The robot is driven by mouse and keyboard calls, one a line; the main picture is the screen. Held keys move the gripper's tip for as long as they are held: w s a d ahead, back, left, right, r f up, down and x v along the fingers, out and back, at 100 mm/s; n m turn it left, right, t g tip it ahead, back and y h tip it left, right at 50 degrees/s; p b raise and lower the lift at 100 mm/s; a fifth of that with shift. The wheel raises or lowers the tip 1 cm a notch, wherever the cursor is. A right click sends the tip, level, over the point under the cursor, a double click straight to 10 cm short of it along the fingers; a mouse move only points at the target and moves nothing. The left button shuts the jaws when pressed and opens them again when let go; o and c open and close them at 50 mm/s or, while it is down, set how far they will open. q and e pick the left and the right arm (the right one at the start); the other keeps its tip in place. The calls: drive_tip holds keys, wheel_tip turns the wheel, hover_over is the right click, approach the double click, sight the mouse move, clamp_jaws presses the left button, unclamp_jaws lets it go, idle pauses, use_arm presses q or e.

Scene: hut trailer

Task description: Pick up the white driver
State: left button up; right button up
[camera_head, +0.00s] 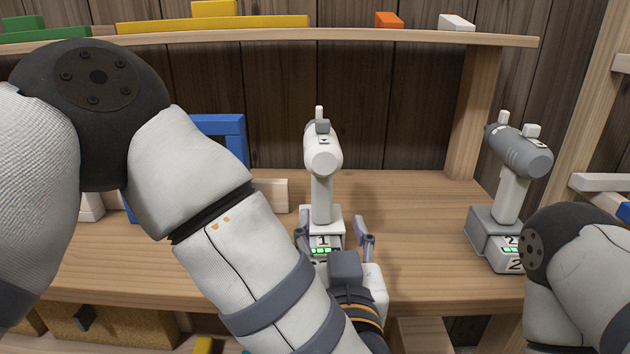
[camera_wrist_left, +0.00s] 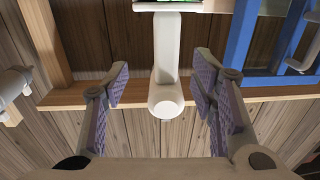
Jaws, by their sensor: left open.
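The white driver (camera_head: 322,158) stands upright on a white base marked 1 on the wooden shelf, in the middle of the head view. In the left wrist view the white driver (camera_wrist_left: 167,60) appears upside down, between the finger pads. My left gripper (camera_head: 335,234) is open and empty, in front of the driver's base, with one finger towards each side of it. In the left wrist view both fingers of the left gripper (camera_wrist_left: 161,88) stand apart with gaps to the driver. My right gripper is out of view; only part of my right arm shows at lower right.
A grey driver (camera_head: 518,155) on a base marked 2 stands to the right on the same shelf (camera_head: 420,205). A blue frame (camera_head: 220,128) stands behind my left arm. An upper shelf (camera_head: 380,38) holds coloured blocks. The shelf between the two drivers is clear.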

sight(321, 192)
use_arm(q)
drive_tip(key=w, duration=0.3)
drive_tip(key=w+a, duration=0.1)
drive_tip(key=w, duration=0.7)
drive_tip(key=shift+a+f, duration=0.15)
drive_tip(key=shift+a, duration=0.2)
clamp_jaws()
